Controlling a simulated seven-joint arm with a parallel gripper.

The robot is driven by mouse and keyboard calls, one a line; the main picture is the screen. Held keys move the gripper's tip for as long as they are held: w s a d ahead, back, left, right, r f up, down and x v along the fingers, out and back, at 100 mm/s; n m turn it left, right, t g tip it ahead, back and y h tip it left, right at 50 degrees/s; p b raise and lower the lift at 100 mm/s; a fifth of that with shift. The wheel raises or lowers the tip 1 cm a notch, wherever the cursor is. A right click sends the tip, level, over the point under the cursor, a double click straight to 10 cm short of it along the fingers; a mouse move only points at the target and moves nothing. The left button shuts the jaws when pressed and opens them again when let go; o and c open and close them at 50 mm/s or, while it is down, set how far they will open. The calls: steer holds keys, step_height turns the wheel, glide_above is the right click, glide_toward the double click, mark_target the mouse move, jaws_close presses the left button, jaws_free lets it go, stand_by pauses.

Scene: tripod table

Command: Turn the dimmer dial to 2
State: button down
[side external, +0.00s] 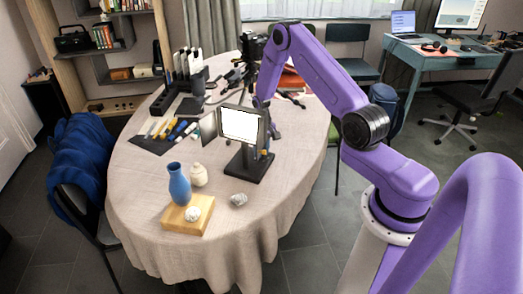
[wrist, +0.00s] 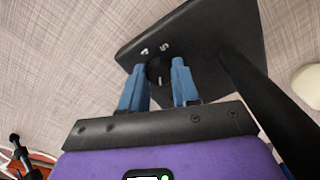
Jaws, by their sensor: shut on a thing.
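The dimmer dial (wrist: 158,74) is a dark round knob on the black base (wrist: 195,30) of a light panel, partly hidden between my fingers. My gripper (wrist: 158,67) has blue fingers, one on each side of the dial, shut on it. Small white marks show on the base just beyond the dial, too blurred to read surely. In the side external view, the panel (side external: 241,124) is bright white and stands upright on its black base (side external: 249,167). My gripper (side external: 264,153) is low behind the panel's right edge, and the dial is hidden there.
The panel's dark post (wrist: 255,95) rises close to the right of my gripper. A blue vase (side external: 179,184) and a pale stone (side external: 193,214) sit on a wooden block (side external: 188,226). A cream bottle (side external: 198,175) and a grey stone (side external: 238,200) stand near. The front tablecloth is clear.

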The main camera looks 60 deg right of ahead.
steer(key=c, duration=0.8)
jaws_free()
step_height(320, 180, up, 18)
steer(key=shift+f, duration=0.2)
